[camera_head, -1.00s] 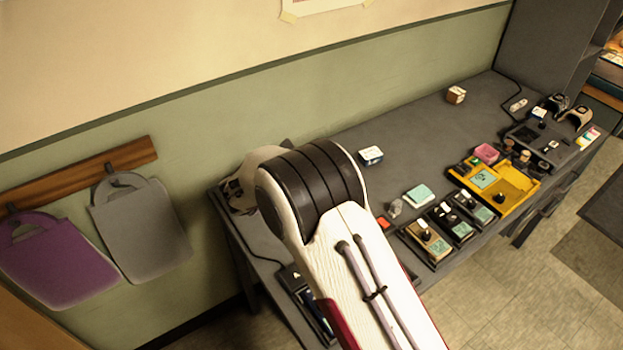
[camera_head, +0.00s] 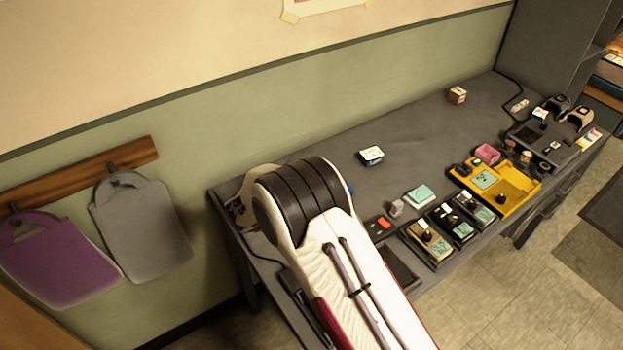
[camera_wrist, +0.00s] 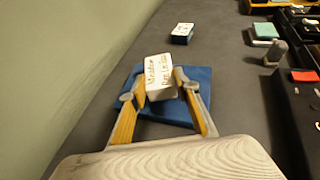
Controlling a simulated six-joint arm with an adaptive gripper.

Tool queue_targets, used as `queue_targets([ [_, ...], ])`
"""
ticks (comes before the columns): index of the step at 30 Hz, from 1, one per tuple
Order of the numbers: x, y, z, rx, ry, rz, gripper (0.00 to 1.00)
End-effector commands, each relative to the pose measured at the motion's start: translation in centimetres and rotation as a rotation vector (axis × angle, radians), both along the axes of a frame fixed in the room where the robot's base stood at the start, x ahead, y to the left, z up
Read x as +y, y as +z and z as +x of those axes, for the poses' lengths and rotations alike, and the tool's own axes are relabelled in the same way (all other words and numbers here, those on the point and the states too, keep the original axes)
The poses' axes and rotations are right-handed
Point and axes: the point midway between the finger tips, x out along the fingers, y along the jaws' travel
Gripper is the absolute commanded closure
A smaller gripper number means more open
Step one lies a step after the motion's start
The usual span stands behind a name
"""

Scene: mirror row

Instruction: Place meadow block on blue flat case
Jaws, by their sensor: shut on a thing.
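The meadow block (camera_wrist: 158,70), white with brown lettering that begins "Meadow", is between the fingers of my gripper (camera_wrist: 160,84) in the wrist view. My gripper is shut on it. The blue flat case (camera_wrist: 172,113) lies on the desk directly beneath the block and the fingers. I cannot tell whether the block touches the case or hangs just above it. In the head view my arm hides the block and nearly all of the case.
A white and blue box (camera_head: 371,156) stands beyond the case on the grey desk (camera_head: 320,150). To the right are a grey knob-like piece (camera_head: 396,208), a teal-topped block (camera_head: 419,195), a red piece (camera_head: 379,224), several pedals and a yellow tray (camera_head: 515,181). The wall borders the left.

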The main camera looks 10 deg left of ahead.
Motion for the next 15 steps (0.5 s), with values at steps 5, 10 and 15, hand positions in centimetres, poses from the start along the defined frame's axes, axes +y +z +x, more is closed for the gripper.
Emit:
queue_targets([
  [5,0.01,-0.81,0.02,-0.001,0.001,0.000,0.90],
  [10,0.02,-0.80,0.03,-0.001,0.001,0.000,0.90],
  [15,0.01,-0.95,0.02,-0.001,0.001,0.000,0.90],
])
